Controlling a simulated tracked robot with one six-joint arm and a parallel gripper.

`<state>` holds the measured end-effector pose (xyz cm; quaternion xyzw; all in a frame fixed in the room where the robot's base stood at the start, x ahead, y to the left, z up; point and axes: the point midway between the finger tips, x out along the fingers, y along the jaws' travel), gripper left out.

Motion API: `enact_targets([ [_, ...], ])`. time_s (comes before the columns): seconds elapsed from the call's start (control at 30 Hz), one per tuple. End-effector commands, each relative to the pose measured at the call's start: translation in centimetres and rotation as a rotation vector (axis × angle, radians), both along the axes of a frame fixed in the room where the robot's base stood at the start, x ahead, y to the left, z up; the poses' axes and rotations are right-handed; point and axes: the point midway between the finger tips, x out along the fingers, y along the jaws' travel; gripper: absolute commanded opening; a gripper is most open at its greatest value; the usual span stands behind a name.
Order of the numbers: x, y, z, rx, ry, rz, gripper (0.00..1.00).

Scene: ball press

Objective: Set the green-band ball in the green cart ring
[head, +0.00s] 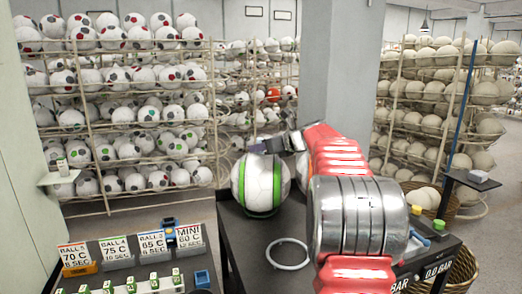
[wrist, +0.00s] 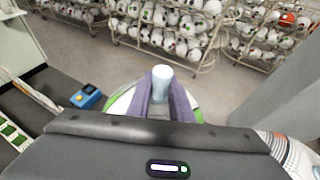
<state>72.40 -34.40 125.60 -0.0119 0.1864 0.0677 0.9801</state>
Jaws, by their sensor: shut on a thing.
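The white ball with green bands (head: 260,186) is at the far end of the dark cart top. My gripper (head: 278,146) is at the top of the ball. In the wrist view, its purple fingers (wrist: 161,98) are shut around a pale upright cylinder (wrist: 162,72) above the ball, whose green edges show on both sides (wrist: 197,114). The ball's underside contact is hard to tell. A pale, empty ring (head: 288,268) lies on the cart top nearer me; no green shows on it. Any ring under the ball is hidden.
A bench with temperature signs (head: 120,248), green-marked pieces and a blue device (head: 168,226) stands at left. Racks of balls (head: 120,110) fill the back. A grey pillar (head: 343,70) stands behind. A pressure readout (head: 438,270) is on the cart's right side.

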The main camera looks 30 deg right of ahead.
Motion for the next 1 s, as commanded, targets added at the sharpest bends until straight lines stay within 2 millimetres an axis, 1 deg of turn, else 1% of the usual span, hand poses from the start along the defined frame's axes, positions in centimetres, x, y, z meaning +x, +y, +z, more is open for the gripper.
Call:
enact_targets([
  [0.1,-0.01,0.03,-0.57,-0.001,-0.002,-0.001,0.00],
  [0.37,0.01,0.04,-0.59,-0.002,-0.003,0.000,0.00],
  [0.57,0.02,0.05,-0.98,-0.001,-0.003,0.000,0.00],
  [0.6,0.02,0.05,-1.11,0.000,-0.001,0.000,0.21],
  [0.83,0.01,0.04,-1.10,-0.001,-0.001,0.000,0.38],
  [1.0,0.01,0.03,-1.10,-0.001,-0.001,0.000,0.38],
])
